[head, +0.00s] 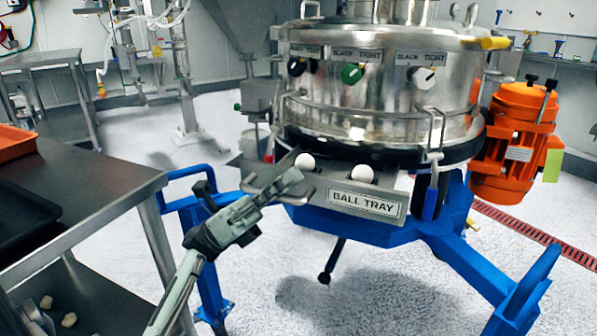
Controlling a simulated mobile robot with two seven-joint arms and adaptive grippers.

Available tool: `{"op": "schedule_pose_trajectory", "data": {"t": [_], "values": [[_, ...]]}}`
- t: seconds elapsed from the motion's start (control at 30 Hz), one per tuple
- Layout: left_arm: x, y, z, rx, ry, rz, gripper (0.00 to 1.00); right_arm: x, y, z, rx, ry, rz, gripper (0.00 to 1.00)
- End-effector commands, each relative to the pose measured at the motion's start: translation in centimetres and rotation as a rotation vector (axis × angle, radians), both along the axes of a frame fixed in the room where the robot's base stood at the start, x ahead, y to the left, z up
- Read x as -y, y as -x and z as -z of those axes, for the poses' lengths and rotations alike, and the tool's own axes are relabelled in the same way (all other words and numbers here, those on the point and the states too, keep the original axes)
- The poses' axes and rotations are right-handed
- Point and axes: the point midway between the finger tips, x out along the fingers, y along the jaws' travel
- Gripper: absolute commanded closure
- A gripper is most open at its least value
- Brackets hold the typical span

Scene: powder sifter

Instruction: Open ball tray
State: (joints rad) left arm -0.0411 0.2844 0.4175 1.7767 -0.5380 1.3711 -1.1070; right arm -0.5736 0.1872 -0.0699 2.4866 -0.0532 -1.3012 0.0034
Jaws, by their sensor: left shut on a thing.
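The ball tray (390,205) is a steel drawer with a "BALL TRAY" label, low on the front of the round steel sifter (370,110). It sticks out from under the drum, and two white balls show at its top, one on the left (305,162) and one on the right (361,174). My left gripper (286,184) reaches up from the lower left and is shut on the tray's handle (307,194) at the left of the label. The fingers hide part of the handle. My right gripper is not in view.
A steel table (100,190) with a black tray and an orange tray stands at the left. The blue stand (375,230) carries the sifter, with an orange motor (515,145) at its right. The pale floor in front is clear.

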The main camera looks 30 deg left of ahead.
Motion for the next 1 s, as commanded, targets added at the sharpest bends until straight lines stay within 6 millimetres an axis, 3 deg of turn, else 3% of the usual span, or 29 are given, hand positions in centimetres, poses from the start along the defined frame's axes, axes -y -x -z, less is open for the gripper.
{"op": "schedule_pose_trajectory", "data": {"t": [0.2, 0.4, 0.9, 0.93, 1.0], "values": [[0.7, 3.9, 0.2, -0.003, -0.001, 0.000, 1.00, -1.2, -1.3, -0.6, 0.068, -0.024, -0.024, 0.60], [1.0, 5.7, 0.1, -0.002, -0.001, 0.000, 1.00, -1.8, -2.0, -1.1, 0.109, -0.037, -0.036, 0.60], [1.0, 6.2, 0.1, -0.001, 0.000, -0.001, 1.00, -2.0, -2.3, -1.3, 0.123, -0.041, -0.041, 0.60], [1.0, 6.2, 0.1, -0.001, 0.000, -0.001, 0.89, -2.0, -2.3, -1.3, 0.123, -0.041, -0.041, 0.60], [1.0, 6.2, 0.1, -0.001, 0.000, -0.001, 0.80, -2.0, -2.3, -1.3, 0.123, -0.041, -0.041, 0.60]]}}
